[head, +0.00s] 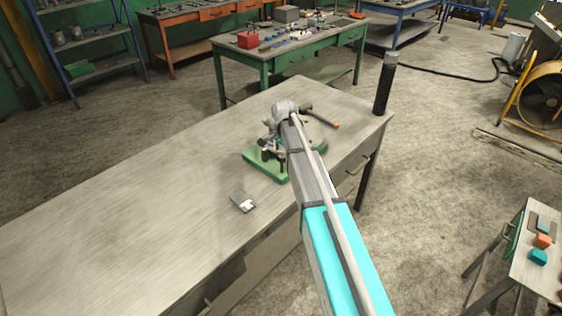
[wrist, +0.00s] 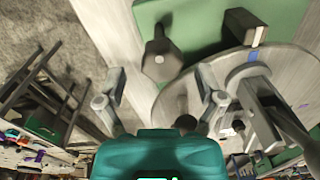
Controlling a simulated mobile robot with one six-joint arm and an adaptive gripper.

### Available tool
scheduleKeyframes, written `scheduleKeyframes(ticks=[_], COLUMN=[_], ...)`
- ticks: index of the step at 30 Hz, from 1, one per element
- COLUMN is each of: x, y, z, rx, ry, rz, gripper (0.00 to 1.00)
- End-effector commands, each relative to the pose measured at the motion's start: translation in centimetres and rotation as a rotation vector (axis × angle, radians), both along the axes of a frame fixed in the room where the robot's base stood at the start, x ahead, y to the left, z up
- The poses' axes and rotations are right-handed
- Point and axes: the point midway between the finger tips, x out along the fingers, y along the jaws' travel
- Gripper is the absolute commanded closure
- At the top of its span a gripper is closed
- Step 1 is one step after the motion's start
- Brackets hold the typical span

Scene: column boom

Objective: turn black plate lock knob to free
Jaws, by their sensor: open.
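A green base (head: 254,162) sits on the long workbench, with dark fittings (head: 269,156) on it. In the wrist view the green base (wrist: 188,20) carries a dark knob-like part (wrist: 160,55) with a light centre spot, and a dark block (wrist: 246,28) to its right. I take the first as the black plate lock knob, but cannot be sure. A grey round disc (wrist: 215,68) lies beside them. My gripper (wrist: 160,78) is open, fingers apart on either side below the knob-like part, and appears empty. In the head view my arm hides much of the fixture.
The workbench (head: 130,200) is mostly bare to the left. A small grey plate-like item (head: 242,202) lies near its front edge. An orange-handled tool (head: 322,118) lies behind the fixture. A black post (head: 385,85) stands at the bench's far right corner.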

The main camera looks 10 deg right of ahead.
Motion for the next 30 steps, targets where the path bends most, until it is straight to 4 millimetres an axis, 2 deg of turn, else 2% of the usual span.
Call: scheduleKeyframes(ticks=[1,7,22,30], x=[0.0,0.0,0.1,0.1], y=[0.0,0.1,0.1,0.1], z=[-0.7,-1.6,-1.8,-1.8], rx=[0.0,0.0,0.0,0.0], ry=[0.0,0.0,0.0,0.0], rz=[0.0,0.0,0.001,0.001], gripper=[0.13,0.13,0.13,0.63])
